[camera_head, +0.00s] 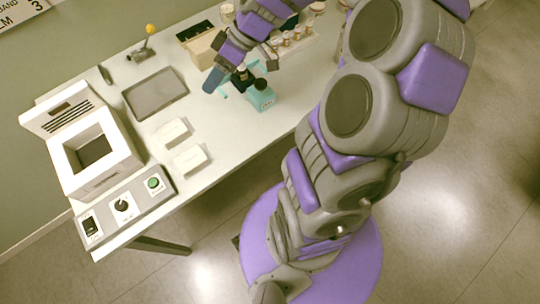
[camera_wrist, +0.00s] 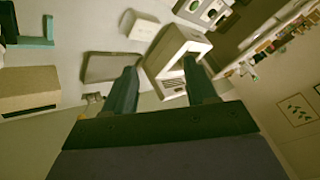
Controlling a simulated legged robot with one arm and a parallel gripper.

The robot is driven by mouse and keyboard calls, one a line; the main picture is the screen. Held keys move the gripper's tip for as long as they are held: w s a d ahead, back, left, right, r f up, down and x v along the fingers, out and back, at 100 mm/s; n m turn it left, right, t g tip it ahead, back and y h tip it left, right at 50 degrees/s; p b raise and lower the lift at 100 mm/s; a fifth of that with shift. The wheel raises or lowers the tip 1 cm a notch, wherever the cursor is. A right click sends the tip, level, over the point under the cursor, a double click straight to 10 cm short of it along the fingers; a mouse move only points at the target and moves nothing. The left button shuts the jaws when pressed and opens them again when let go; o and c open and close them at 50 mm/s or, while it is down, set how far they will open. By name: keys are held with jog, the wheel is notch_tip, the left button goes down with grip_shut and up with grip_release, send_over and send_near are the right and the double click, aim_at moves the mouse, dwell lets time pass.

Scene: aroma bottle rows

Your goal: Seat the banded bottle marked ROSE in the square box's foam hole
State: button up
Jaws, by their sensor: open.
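My gripper (camera_wrist: 162,85) is open, with its two dark fingers spread and nothing between them in the wrist view. In the head view my gripper (camera_head: 236,78) is low over the far part of the table, close beside a teal item with a dark top (camera_head: 262,98). Part of a teal and dark item (camera_wrist: 36,42) shows at the wrist view's left edge. Small bottles (camera_head: 288,38) stand in rows at the back right; no ROSE mark or band is readable. A tan box (camera_head: 202,48) with a dark top stands behind my gripper. I cannot make out a foam hole.
A white machine (camera_head: 112,165) with a square opening and raised lid stands at the left. A control panel (camera_head: 125,205) lies before it. A grey tray (camera_head: 156,92), two small white blocks (camera_head: 190,160) and a yellow-topped stick (camera_head: 150,32) are on the table. The front right table is clear.

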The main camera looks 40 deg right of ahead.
jog(key=s+a+r+m+g+h, duration=0.1)
jog(key=s+a+g+h, duration=0.15)
jog(key=s, duration=0.45)
jog(key=s+a+r+m+g+h, duration=0.1)
jog(key=s+a+m, duration=0.1)
jog(key=s+a, duration=0.3)
jog(key=s+d+m+h, duration=0.2)
jog(key=s, duration=0.5)
jog(key=s+d+f+m+h, duration=0.1)
jog(key=s+d+m+h, duration=0.1)
jog(key=s, duration=0.5)
jog(key=shift+d+m, duration=0.55)
jog(key=shift+m, duration=0.15)
jog(key=shift+w+h, duration=0.1)
jog(key=shift+h, duration=0.15)
dwell(0.8)
